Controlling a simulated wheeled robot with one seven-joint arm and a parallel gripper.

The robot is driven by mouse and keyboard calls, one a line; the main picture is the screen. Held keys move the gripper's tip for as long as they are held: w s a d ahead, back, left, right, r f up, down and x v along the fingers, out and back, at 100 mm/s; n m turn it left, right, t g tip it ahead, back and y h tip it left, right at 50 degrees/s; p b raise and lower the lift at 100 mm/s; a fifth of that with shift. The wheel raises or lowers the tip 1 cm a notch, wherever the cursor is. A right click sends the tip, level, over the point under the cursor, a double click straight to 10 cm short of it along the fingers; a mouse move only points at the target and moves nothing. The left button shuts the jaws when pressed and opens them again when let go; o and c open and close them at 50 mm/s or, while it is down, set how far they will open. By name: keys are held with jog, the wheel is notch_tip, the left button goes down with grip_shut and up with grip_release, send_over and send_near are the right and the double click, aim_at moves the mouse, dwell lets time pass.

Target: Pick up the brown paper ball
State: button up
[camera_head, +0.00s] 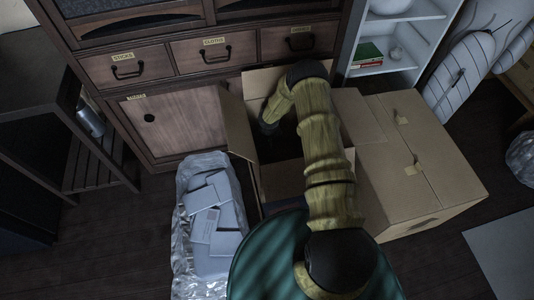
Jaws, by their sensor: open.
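I cannot make out a brown paper ball in the head view. My arm reaches over an open cardboard box (239,136), and my gripper (268,128) is at the dark end of the arm, pointing down into the box opening. My gripper is open, but its fingers are hard to make out in the shadow. The inside of the box is dark and partly covered by my arm, so what lies in it is hidden.
A closed cardboard box (425,150) stands to the right. A clear plastic bag of envelopes (208,215) lies to the left. A wooden drawer cabinet (205,60) and a white shelf (400,45) stand behind. Dark floor (110,240) is free at the lower left.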

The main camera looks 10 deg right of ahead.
aim_at(267, 149)
jog(key=f+b, duration=0.1)
jog(key=f, duration=0.1)
jog(key=f+b, duration=0.2)
jog(key=f, duration=0.1)
jog(key=shift+w+d, duration=0.1)
jog(key=shift+d, duration=0.1)
jog(key=c, duration=1)
